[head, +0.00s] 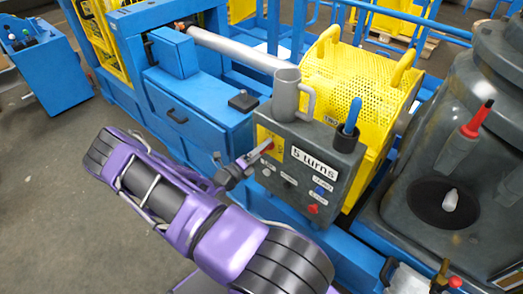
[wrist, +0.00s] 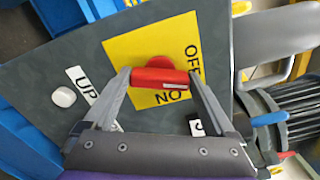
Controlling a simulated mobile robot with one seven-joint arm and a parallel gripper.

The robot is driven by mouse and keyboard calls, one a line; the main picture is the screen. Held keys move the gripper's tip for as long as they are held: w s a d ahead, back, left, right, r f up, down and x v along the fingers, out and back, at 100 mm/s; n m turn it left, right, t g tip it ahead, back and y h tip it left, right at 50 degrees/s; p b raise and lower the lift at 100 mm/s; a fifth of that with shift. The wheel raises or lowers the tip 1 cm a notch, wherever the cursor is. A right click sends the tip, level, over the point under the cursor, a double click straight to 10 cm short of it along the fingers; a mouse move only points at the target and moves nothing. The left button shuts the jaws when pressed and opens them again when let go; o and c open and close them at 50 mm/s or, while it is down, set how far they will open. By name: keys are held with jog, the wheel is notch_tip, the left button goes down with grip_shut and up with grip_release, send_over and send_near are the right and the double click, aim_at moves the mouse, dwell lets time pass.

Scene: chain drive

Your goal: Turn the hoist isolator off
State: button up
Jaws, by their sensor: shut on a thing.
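The hoist isolator is a red handle (wrist: 160,77) with a round red base on a yellow plate (wrist: 125,50) marked OFF and ON. The plate is on the front of a dark grey control box (head: 345,165); in the head view the handle (head: 267,146) is a small red spot, partly hidden by my fingers. My gripper (head: 252,157) reaches it from the left. In the wrist view its two fingers (wrist: 159,80) are shut on the handle's two ends. The bar lies crosswise in that view, with OFF to its right and ON just below; I cannot tell which mark it points to.
A yellow mesh guard (head: 340,90) is behind.

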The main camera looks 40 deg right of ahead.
jog(key=shift+f+n, duration=0.1)
jog(key=shift+n, duration=2.1)
jog(key=o, duration=1.1)
jog(key=shift+c, duration=0.2)
jog(key=s+a, duration=0.1)
jog(key=a, duration=1.6)
jog(key=shift+s+a, duration=0.25)
